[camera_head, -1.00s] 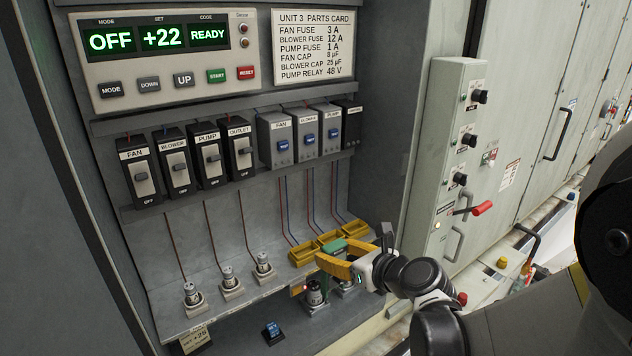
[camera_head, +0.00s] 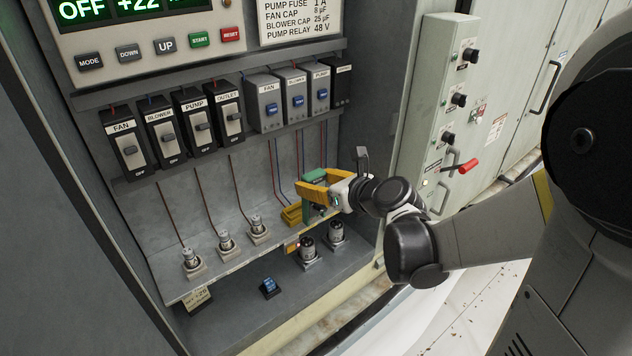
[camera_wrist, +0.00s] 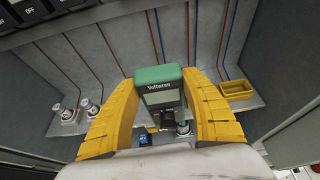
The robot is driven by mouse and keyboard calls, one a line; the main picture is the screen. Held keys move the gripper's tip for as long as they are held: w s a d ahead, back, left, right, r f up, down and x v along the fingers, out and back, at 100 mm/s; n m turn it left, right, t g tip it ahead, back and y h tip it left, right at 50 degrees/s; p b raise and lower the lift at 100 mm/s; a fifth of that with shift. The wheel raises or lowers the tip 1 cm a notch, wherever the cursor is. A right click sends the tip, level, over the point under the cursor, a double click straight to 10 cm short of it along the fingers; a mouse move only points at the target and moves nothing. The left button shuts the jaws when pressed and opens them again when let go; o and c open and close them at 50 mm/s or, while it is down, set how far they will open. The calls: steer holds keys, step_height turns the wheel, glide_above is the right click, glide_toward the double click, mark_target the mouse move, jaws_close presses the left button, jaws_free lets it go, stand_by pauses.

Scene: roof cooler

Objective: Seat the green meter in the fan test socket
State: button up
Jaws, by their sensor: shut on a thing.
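The green meter (camera_head: 314,178), marked "Voltures" or similar, is held between the two yellow fingers of my gripper (camera_head: 322,189). In the wrist view the meter (camera_wrist: 159,77) stands between the fingers (camera_wrist: 160,97), with a grey lower face. In the head view it is raised in front of the back wall, over the yellow sockets. The leftmost yellow socket (camera_head: 291,214) shows just left of and below it, partly covered. The other yellow sockets are hidden there. One yellow socket (camera_wrist: 236,90) shows right of the right finger in the wrist view; I cannot tell which.
Fuse holders (camera_head: 225,244) line the shelf to the left. Two black-and-silver cylinders (camera_head: 308,251) stand on a lower ledge below my gripper. A small blue-topped block (camera_head: 270,287) lies left of them. Switches (camera_head: 201,126) hang above. A grey control box (camera_head: 440,110) stands right.

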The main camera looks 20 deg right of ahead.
steer(key=b+x, duration=0.3)
steer(key=x, duration=0.6)
steer(key=shift+f+b, duration=0.4)
steer(key=shift+f, duration=0.05)
stand_by(0.6)
steer(key=shift+s, duration=0.3)
stand_by(0.8)
steer(key=shift+f+b, duration=0.2)
steer(key=shift+b, duration=0.2)
steer(key=o, duration=1.5)
steer(key=shift+c, duration=0.2)
